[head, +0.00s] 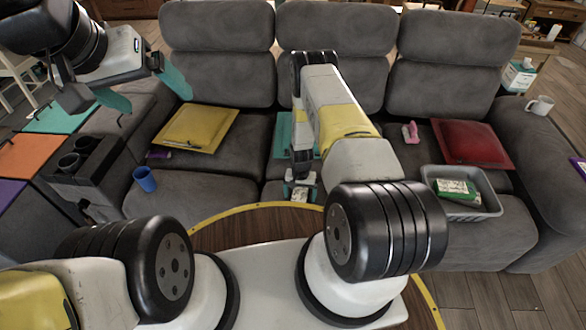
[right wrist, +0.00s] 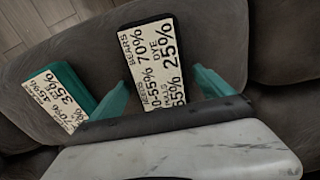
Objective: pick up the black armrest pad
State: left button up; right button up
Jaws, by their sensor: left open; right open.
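A flat black piece with a large white printed label (right wrist: 156,62), which looks like the black armrest pad, lies on the grey sofa fabric in the right wrist view. My right gripper (right wrist: 161,95) is open, with one teal finger on each side of the near part of this piece. I cannot tell whether the fingers touch it. In the head view my right gripper (head: 300,180) is low at the front of the middle seat, and a small part of a labelled piece (head: 299,195) shows beneath it. My left gripper (head: 143,88) is open and empty above the sofa's left side.
A teal labelled block (right wrist: 62,97) lies close left of the black piece. The grey sofa holds a yellow cushion (head: 197,127), a red cushion (head: 472,143), a blue cup (head: 145,179) and a grey basket (head: 483,207). A round wooden table (head: 265,222) is in front.

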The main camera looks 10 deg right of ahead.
jog(key=c, duration=1.5)
jog(key=shift+r, duration=0.1)
